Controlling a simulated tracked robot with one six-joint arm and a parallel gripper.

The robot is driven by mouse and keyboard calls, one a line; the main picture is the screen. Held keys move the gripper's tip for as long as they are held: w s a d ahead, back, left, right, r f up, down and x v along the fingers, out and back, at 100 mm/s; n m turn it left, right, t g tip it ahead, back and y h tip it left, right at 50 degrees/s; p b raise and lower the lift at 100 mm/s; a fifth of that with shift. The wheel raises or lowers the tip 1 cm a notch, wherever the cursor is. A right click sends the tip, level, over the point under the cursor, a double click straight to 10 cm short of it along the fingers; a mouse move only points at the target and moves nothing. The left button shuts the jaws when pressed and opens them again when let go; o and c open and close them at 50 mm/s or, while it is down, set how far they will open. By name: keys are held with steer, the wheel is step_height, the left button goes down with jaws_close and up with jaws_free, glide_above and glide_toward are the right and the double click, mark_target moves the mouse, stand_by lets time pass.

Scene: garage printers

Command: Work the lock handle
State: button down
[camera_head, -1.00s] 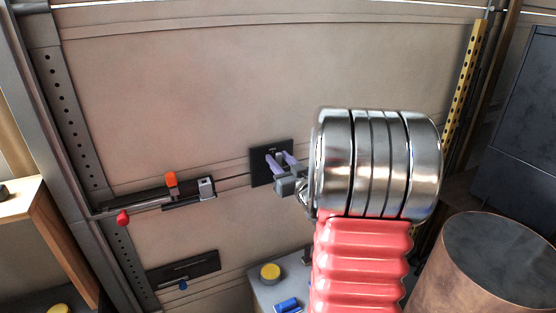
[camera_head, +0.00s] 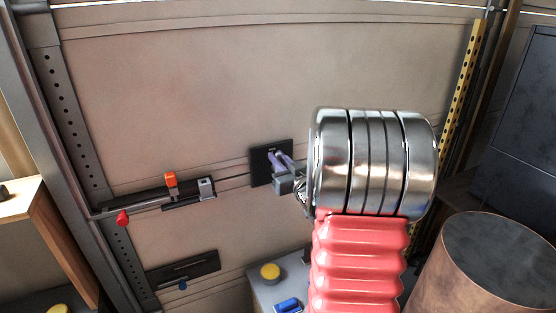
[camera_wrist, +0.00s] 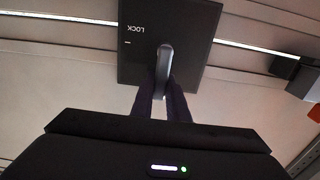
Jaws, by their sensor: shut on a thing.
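The lock plate (camera_head: 258,168) is a dark square on the garage door, just left of my steel wrist in the head view. In the wrist view the plate (camera_wrist: 196,55) shows the word LOCK, upside down, and a short white mark. The lock handle (camera_wrist: 164,62) is a grey lever on the plate. My gripper (camera_wrist: 166,88) has purple fingers, shut on the handle; the gripper also shows at the plate in the head view (camera_head: 275,160). The fingers hide the handle in the head view.
A bench with a yellow button (camera_head: 270,272) stands below; a brown drum (camera_head: 485,265) is at right.

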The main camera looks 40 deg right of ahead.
steer(key=shift+d+m, duration=0.15)
steer(key=shift+m, duration=0.25)
steer(key=s+d+f+m, duration=0.1)
steer(key=d+f+m, duration=0.3)
steer(key=m, duration=1.2)
steer(key=shift+s+d+f+m, duration=0.25)
steer(key=shift+f+m, duration=0.05)
steer(key=shift+f, duration=0.05)
stand_by(0.3)
steer(key=c, duration=1.7)
jaws_free()
